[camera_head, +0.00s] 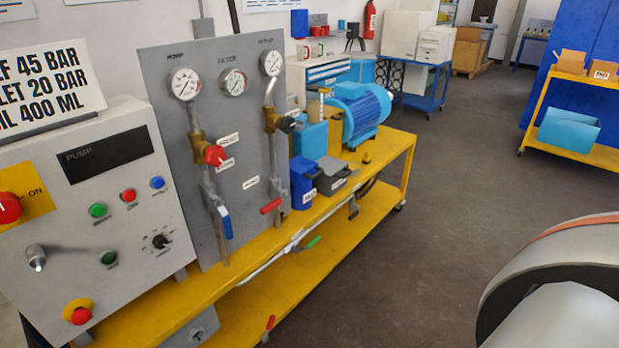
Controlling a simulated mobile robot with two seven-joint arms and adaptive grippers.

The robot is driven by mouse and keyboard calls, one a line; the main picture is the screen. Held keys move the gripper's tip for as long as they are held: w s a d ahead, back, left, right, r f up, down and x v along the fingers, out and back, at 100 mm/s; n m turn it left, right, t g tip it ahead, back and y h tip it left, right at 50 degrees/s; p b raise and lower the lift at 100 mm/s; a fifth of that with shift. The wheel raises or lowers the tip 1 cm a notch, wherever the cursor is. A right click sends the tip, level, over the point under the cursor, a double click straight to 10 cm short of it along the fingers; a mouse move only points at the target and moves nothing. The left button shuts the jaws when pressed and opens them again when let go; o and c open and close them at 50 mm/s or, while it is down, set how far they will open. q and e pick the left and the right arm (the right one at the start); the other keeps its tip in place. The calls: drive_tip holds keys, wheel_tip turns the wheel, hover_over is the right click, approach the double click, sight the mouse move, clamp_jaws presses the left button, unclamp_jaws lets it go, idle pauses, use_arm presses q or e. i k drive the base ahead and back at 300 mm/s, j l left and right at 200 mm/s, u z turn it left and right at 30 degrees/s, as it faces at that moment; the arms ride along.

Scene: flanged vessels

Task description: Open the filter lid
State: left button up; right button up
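I cannot tell for certain which thing is the filter or its lid. A blue box (304,186) with a white label stands on the yellow cart, next to a grey box with a dark top (336,178). A taller blue block (310,140) is behind them, beside a blue motor (361,113). No lid is seen open. Neither of my grippers is in view.
A yellow two-level cart (375,205) carries a grey panel (253,140) with gauges and coloured valve handles. A grey control box (95,200) stands at left. A rounded grey body (575,265) fills the lower right. Dark floor (445,175) between is clear.

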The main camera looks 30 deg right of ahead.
sight(303, 170)
drive_tip(key=i+l+u, duration=0.1)
drive_tip(key=l, duration=0.5)
drive_tip(key=i+l, duration=0.2)
drive_tip(key=l, duration=0.45)
drive_tip(key=i+l+u, duration=0.15)
drive_tip(key=l, duration=0.45)
drive_tip(key=i+l, duration=0.1)
drive_tip(key=l, duration=0.5)
drive_tip(key=i+l+u, duration=0.15)
drive_tip(key=l, duration=0.5)
drive_tip(key=k, duration=0.1)
